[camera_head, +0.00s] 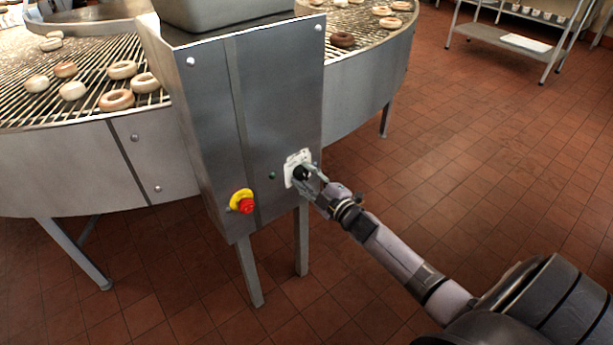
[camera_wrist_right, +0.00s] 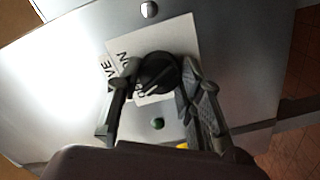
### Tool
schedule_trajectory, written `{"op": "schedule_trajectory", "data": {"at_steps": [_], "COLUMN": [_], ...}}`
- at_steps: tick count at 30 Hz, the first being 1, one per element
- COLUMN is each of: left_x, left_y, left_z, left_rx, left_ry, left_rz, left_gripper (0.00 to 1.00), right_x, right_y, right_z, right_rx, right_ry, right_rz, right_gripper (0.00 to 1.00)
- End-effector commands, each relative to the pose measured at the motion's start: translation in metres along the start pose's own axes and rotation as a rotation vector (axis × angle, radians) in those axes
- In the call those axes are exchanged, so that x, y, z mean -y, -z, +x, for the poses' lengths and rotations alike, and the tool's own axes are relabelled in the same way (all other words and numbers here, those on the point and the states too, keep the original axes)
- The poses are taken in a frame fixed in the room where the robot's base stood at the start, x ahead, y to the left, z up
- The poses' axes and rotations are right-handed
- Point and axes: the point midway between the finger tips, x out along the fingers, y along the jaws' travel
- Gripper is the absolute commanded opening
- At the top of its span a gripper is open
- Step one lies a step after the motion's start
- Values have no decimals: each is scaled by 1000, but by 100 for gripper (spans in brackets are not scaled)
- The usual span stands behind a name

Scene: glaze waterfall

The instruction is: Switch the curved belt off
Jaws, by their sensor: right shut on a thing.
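The curved belt (camera_head: 60,115) carries several doughnuts and runs behind a steel control cabinet (camera_head: 275,95). A black rotary knob (camera_head: 299,173) sits on a white label plate (camera_head: 291,160) on the cabinet's front. My right gripper (camera_head: 310,174) is at the knob with its fingers shut on it. In the right wrist view, the black knob (camera_wrist_right: 157,74) with a pale pointer line lies between the two fingers of the gripper (camera_wrist_right: 157,92). The label plate (camera_wrist_right: 180,40) shows part of "ON" beside it; other lettering is partly hidden by the fingers. My left gripper is not in view.
A red emergency button on a yellow base (camera_head: 243,202) sits left of the knob. A small green lamp (camera_head: 272,175) is between them, also visible in the wrist view (camera_wrist_right: 157,123). A steel shelf table (camera_head: 510,38) stands at the back right. The tiled floor at right is clear.

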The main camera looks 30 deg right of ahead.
Motion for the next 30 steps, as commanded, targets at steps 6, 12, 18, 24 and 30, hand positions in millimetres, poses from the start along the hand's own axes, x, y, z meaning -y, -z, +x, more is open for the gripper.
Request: {"op": "schedule_trajectory", "data": {"at_steps": [6, 12, 18, 24, 30], "left_x": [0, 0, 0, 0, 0], "left_y": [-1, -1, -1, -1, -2], "left_z": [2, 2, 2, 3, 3], "left_rx": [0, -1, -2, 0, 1], "left_ry": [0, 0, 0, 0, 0], "left_rz": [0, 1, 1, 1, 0], "left_gripper": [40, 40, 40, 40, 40], "right_x": [0, 0, 1, 1, 0], "right_y": [1, 1, 0, 0, 0], "right_z": [0, 0, 0, 0, 0], "right_rx": [-2, -2, -1, -1, -1], "right_ry": [0, 1, 1, 1, 1], "right_rz": [-73, -98, -101, -101, -99], "right_gripper": [6, 6, 6, 37, 50]}}
